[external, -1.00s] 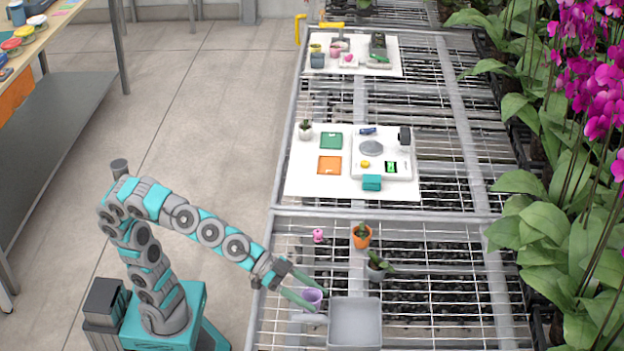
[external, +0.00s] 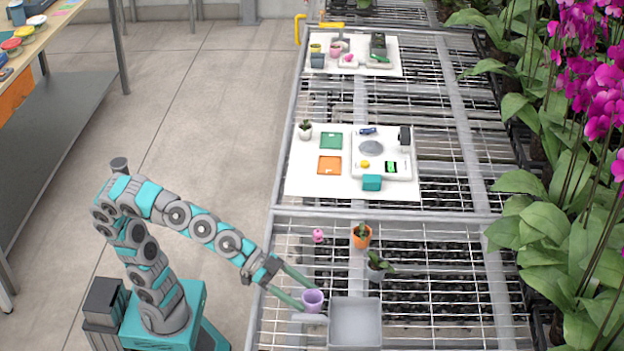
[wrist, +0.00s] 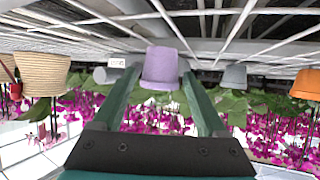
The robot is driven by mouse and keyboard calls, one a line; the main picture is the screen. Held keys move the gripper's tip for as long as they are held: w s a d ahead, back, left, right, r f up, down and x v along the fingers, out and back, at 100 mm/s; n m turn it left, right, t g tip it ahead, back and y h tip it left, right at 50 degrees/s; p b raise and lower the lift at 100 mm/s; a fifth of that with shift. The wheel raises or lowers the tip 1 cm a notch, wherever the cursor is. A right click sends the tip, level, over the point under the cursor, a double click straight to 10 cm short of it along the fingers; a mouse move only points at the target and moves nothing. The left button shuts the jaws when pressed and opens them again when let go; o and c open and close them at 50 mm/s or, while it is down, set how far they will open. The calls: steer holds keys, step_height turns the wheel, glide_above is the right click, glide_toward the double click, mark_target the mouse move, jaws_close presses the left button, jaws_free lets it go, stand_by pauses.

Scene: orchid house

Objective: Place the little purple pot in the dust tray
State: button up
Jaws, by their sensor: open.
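The little purple pot (external: 313,301) stands on the wire bench, just left of the grey dust tray (external: 355,320) and beside its handle. In the wrist view, which looks upside down, the purple pot (wrist: 160,68) shows between the far ends of my two green fingers. My gripper (external: 308,298) is open, with its fingers on either side of the pot. A gap shows between the pot and each finger in the wrist view (wrist: 158,92). The dust tray looks empty.
An orange pot with a plant (external: 361,236), a grey pot with a plant (external: 376,268) and a small pink object (external: 318,236) stand behind the tray. A white board with several items (external: 300,180) lies farther back. Bare mesh lies right of the tray.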

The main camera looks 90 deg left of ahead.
steer(key=v, duration=0.3)
steer(key=r+v, duration=0.1)
steer(key=v, duration=0.5)
steer(key=shift+r, duration=0.3)
steer(key=w+d+r+g+p, duration=0.2)
steer(key=d, duration=0.4)
steer(key=n+g+y+p, duration=0.5)
steer(key=g, duration=0.2)
glide_toward(313, 300)
steer(key=w+d, duration=0.1)
steer(key=d, duration=0.1)
steer(key=shift+p+x, duration=0.45)
steer(key=shift+x, duration=3.4)
steer(key=shift+s, duration=0.15)
steer(key=shift+c, duration=0.2)
steer(key=c, duration=1.1)
